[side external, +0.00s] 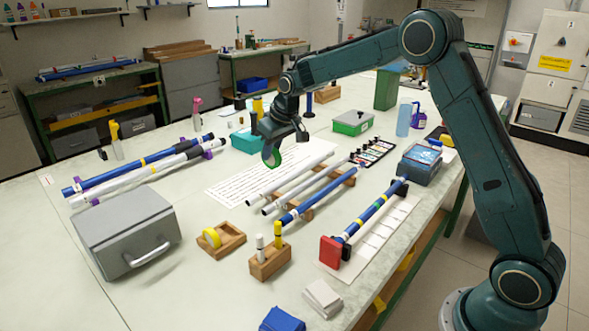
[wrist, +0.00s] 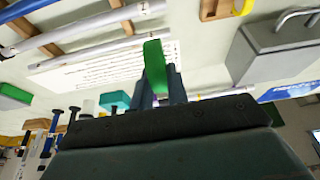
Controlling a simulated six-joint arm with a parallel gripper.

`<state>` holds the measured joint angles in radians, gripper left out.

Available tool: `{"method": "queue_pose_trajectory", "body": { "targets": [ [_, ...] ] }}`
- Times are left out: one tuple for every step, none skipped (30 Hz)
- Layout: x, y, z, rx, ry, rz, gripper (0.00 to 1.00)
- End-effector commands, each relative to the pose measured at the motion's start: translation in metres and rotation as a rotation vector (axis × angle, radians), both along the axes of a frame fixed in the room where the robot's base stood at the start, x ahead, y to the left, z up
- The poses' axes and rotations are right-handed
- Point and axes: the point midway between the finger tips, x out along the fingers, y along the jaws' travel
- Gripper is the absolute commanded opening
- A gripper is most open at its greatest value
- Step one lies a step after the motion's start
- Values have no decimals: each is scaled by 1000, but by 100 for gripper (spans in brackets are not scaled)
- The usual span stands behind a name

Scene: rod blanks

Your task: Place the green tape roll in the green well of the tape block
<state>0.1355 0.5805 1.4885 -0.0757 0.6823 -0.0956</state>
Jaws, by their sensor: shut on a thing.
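The green tape roll (side external: 272,159) is held on edge at the tip of my gripper (side external: 273,147), above the table near the printed white sheet. In the wrist view the green roll (wrist: 155,65) shows edge-on between the fingers of my gripper (wrist: 160,90). The wooden tape block (side external: 229,246) lies on the table, nearer the camera and left of my gripper. A yellow tape roll (side external: 211,238) rests at its left part. The wooden block shows partly at the top of the wrist view (wrist: 216,10). I cannot make out the green well's colour marking.
A grey toolbox (side external: 125,230) stands left of the tape block. A small wooden marker holder (side external: 270,264) stands to its right. White and blue rods (side external: 290,177) lie on wooden supports between my gripper and the holder. A teal bin (side external: 247,142) sits behind my gripper.

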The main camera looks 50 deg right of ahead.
Motion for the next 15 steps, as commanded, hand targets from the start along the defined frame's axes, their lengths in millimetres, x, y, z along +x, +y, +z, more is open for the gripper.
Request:
{"method": "queue_pose_trajectory", "body": {
  "targets": [
    [9, 19, 3, 0, -2, 6, 0],
    [12, 27, 4, 0, -2, 4, 0],
    [17, 40, 7, 0, -2, 2, 0],
    [21, 49, 9, 0, -2, 2, 0],
    [24, 58, 10, 0, -2, -1, 0],
    [28, 69, 12, 0, -2, -2, 0],
    [30, 78, 13, 0, -1, -3, 0],
    [32, 85, 15, 0, -1, -6, 0],
    [35, 95, 17, 0, -3, -8, 0],
    [36, 101, 18, 1, -1, -9, 0],
    [37, 107, 19, 0, -1, -11, 0],
    [39, 114, 20, 0, -1, -14, 0],
    [40, 118, 21, 0, -1, -14, 0],
    [40, 123, 21, 0, -1, -14, 0],
    [41, 127, 22, 0, -1, -16, 0]
  ]
}}
